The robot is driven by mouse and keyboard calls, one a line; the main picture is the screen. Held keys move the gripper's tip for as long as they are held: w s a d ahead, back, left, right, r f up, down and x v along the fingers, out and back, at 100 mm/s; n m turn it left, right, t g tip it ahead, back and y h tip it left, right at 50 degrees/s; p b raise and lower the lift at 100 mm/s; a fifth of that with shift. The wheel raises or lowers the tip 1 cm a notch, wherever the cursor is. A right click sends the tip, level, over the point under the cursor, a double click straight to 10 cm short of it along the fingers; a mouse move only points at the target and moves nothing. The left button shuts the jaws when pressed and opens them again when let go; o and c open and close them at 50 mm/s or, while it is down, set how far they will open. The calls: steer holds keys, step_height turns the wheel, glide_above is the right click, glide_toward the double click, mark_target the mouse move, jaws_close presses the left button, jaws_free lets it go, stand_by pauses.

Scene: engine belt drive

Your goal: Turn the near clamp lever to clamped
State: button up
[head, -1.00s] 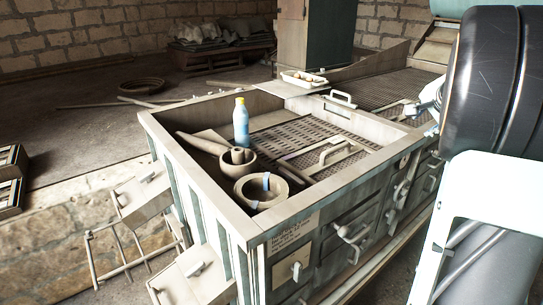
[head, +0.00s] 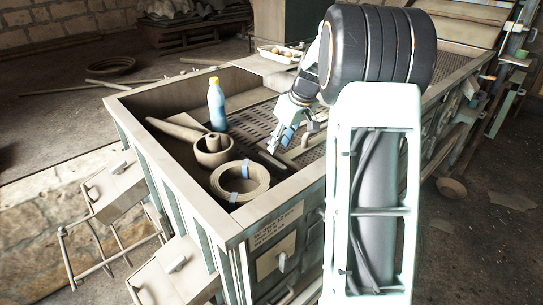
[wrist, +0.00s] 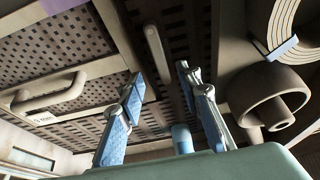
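My gripper (head: 281,140) is over the open top of the long metal box, pointing down to its perforated tray. In the wrist view its two blue-padded fingers (wrist: 158,76) are spread apart with nothing held. A pale round-ended bar (wrist: 157,50) lies beyond the gap between the fingertips; I see no contact. I cannot tell whether this bar is the near clamp lever. A small pale lever (head: 282,262) shows on the box's front panel, away from the gripper. My arm hides other front levers and part of the tray.
A blue bottle with a yellow cap (head: 216,105), a round pot (head: 213,157) and a coiled belt (head: 240,187) stand in the box, left of my gripper. A raised handle (wrist: 50,95) crosses the tray. The box rim (head: 262,212) stands higher than the tray.

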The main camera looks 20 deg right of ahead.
mark_target(273, 160)
steer(key=x, duration=0.8)
steer(key=shift+w+r+p, duration=0.1)
steer(key=shift+w+p, duration=0.05)
steer(key=shift+p, duration=0.25)
steer(key=shift+c, duration=0.3)
jaws_close()
